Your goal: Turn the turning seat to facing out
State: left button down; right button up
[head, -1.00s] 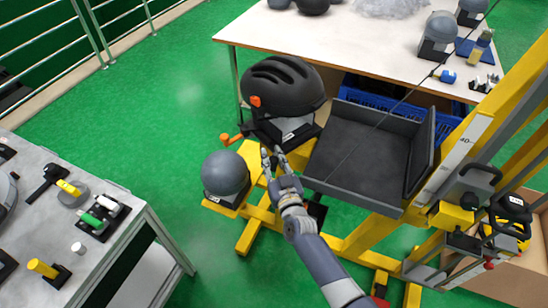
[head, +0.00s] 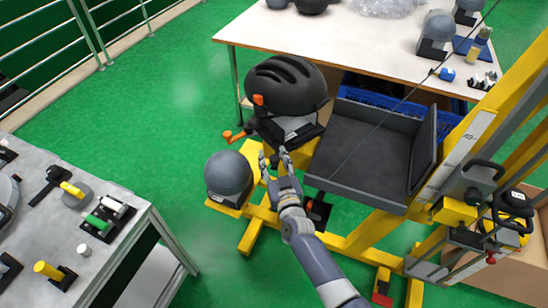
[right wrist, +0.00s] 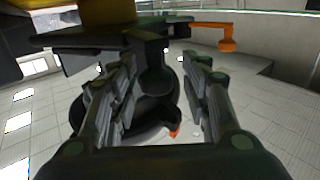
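The turning seat appears to be the yellow and black mount (head: 305,143) at the tower's foot, beside the black tray; an orange handle (head: 232,136) sticks out to its left. A black helmet (head: 286,85) with an orange patch sits on it. My right gripper (head: 273,157) is just in front of the mount, its fingers apart with nothing seen between them. In the right wrist view the fingers are also spread, with the dark helmet (right wrist: 152,112) beyond them and the orange handle (right wrist: 212,38) at upper right. Contact cannot be told. My left gripper is out of view.
A grey headform (head: 228,175) stands on a yellow plate left of my gripper. The black tray (head: 362,150) and yellow tower frame (head: 490,120) are on the right. A grey bench (head: 120,200) is at left, a white table (head: 350,40) behind. Green floor between is clear.

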jog(key=shift+d+r, duration=0.1)
jog(key=v, duration=1.2)
jog(key=shift+c, duration=0.3)
